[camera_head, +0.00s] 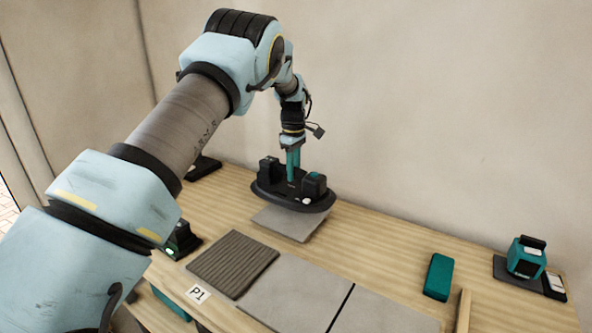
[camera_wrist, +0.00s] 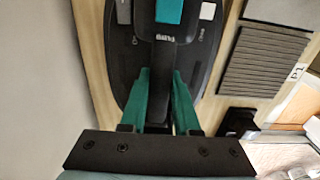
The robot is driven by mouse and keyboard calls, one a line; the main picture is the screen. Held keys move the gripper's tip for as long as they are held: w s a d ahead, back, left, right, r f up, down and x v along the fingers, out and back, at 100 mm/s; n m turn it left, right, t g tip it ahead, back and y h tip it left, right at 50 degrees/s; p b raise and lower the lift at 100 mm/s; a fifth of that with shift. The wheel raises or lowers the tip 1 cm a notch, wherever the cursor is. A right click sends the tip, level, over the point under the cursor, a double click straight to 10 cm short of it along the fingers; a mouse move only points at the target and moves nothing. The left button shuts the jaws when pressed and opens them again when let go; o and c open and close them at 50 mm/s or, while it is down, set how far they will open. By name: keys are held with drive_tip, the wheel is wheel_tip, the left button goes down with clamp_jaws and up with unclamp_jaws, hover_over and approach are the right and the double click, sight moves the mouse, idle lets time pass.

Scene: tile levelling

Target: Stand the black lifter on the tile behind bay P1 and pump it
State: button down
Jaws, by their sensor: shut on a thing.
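The black lifter (camera_head: 318,203) is an oval black plate with raised blocks, teal and white parts and a central handle. It also shows in the wrist view (camera_wrist: 120,65). My gripper (camera_head: 293,172) points down with its teal fingers shut on the handle; the fingers also show in the wrist view (camera_wrist: 160,95). A grey tile (camera_head: 290,224) lies under and in front of the lifter, behind bay P1. I cannot tell whether the plate touches it. Bay P1 (camera_head: 233,263) has a ridged grey-brown bed, and its P1 label (camera_head: 197,294) is at the front.
Smooth grey tiles (camera_head: 297,292) lie right of the bay. A teal block (camera_head: 438,277) and a teal-and-black device (camera_head: 526,258) stand farther right. A black device with a green light (camera_head: 181,240) stands left of the bay. The wall (camera_head: 440,130) is close behind the lifter.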

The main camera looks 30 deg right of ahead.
sight(294, 187)
drive_tip(key=shift+f+b, duration=1.95)
drive_tip(key=shift+f, duration=0.9)
drive_tip(key=shift+f, duration=0.8)
drive_tip(key=c, duration=0.6)
unclamp_jaws()
drive_tip(key=shift+o, duration=0.2)
drive_tip(key=shift+f, duration=0.15)
wheel_tip(294, 187, up, 11)
drive_tip(key=b, duration=0.3)
